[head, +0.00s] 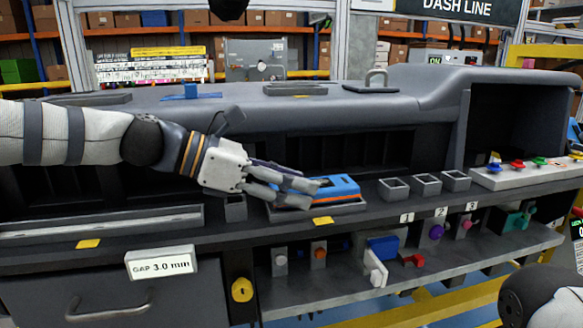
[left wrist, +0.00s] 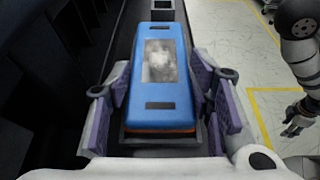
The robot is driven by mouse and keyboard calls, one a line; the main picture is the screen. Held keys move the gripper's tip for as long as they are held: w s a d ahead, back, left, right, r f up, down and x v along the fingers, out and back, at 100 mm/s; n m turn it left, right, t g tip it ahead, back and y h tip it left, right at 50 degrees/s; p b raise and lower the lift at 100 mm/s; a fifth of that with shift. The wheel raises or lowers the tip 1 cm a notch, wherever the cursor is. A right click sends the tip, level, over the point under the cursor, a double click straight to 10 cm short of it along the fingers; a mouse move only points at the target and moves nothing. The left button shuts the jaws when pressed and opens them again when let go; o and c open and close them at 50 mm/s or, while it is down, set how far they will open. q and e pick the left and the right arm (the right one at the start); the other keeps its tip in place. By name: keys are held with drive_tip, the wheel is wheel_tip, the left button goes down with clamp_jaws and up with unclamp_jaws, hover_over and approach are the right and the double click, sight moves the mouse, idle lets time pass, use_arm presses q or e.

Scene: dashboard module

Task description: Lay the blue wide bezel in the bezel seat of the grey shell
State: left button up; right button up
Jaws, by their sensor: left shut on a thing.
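A flat blue piece with a small upright tab (head: 190,93), which looks like the blue wide bezel, lies on top of the long grey shell (head: 330,113) at the left. I cannot tell how it sits in its seat. My left gripper (head: 303,190) is well below and in front of it, shut on a blue block with an orange lower edge (head: 342,188). The left wrist view shows the block's grey window (left wrist: 165,62) and purple finger pads on both sides. The block is at a grey tray; I cannot tell if it touches. My right gripper (left wrist: 303,122) hangs away, its fingers unclear.
Three small open bins (head: 427,184) stand right of the tray. A white strip with coloured knobs (head: 530,172) is at the far right. A lower shelf holds several small parts, including a blue one (head: 383,248). A sign reads GAP 3.0 mm (head: 161,263).

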use_arm(q)
drive_tip(key=shift+f, duration=0.3)
drive_tip(key=o, duration=1.3)
drive_tip(key=shift+f, duration=0.1)
drive_tip(key=shift+c, duration=0.2)
